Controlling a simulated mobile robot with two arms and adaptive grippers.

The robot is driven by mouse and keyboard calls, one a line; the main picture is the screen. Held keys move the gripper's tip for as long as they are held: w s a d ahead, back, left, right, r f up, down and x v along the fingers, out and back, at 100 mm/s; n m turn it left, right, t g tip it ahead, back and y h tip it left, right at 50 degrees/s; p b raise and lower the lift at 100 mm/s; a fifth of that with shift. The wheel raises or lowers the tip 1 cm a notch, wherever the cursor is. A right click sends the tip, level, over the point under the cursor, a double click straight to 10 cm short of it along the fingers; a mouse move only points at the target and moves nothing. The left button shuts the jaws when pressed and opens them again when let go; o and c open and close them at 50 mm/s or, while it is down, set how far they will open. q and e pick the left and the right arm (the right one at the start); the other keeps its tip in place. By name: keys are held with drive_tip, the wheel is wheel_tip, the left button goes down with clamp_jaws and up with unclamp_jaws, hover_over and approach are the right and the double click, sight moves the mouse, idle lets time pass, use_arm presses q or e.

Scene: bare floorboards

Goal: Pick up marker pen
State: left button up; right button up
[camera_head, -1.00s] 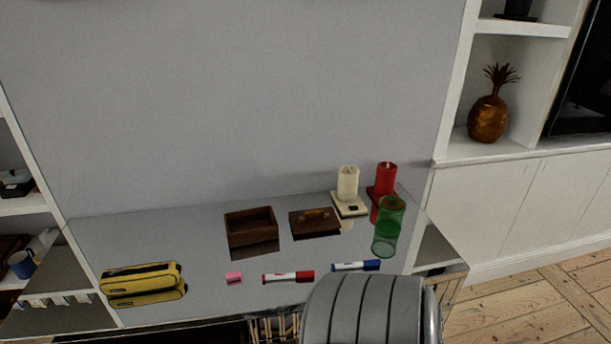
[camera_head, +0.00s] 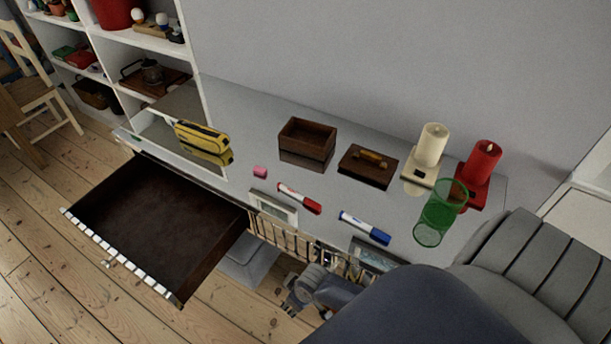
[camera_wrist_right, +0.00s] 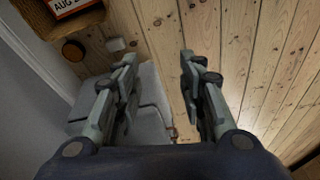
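Two marker pens lie on the glossy grey tabletop (camera_head: 250,105). One is white with red ends (camera_head: 299,198). The other is white with a blue cap (camera_head: 365,227), to the right of the red one and closer to the front edge. My right gripper (camera_head: 303,305) is below and in front of the tabletop edge, apart from both pens. In the right wrist view its two fingers (camera_wrist_right: 160,75) are spread with nothing between them, above floorboards. The pens do not show in that view. My left gripper is not in view.
An empty drawer (camera_head: 150,215) stands open at the front left. A yellow case (camera_head: 202,137), pink eraser (camera_head: 260,172), wooden box (camera_head: 306,140), lidded box (camera_head: 368,167), green holder (camera_head: 440,213), white candle (camera_head: 432,145) and red candle (camera_head: 482,162) stand on the top.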

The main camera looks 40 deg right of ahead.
drive_tip(key=w+a+r+n+y, duration=0.1)
drive_tip(key=w+a+r, duration=0.15)
drive_tip(key=r, duration=0.55)
drive_tip(key=w+a+r+n, duration=0.1)
drive_tip(key=w+a+r, duration=0.15)
drive_tip(key=r, duration=0.45)
wheel_tip(320, 180, up, 25)
drive_tip(key=g+h+p, duration=0.1)
drive_tip(key=g+h, duration=0.1)
drive_tip(key=g, duration=0.1)
hover_over(291, 190)
drive_tip(key=shift+m, duration=0.4)
drive_tip(key=f, duration=0.4)
drive_tip(key=shift+s+f, duration=0.15)
drive_tip(key=shift+s, duration=0.05)
drive_tip(key=shift+w+f+p, duration=0.2)
drive_tip(key=shift+f+p, duration=0.45)
drive_tip(key=shift+f, duration=2.05)
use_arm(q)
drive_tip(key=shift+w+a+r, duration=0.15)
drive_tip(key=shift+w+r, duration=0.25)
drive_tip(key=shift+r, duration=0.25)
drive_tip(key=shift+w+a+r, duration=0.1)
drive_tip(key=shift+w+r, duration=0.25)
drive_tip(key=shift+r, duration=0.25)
use_arm(e)
drive_tip(key=c, duration=0.9)
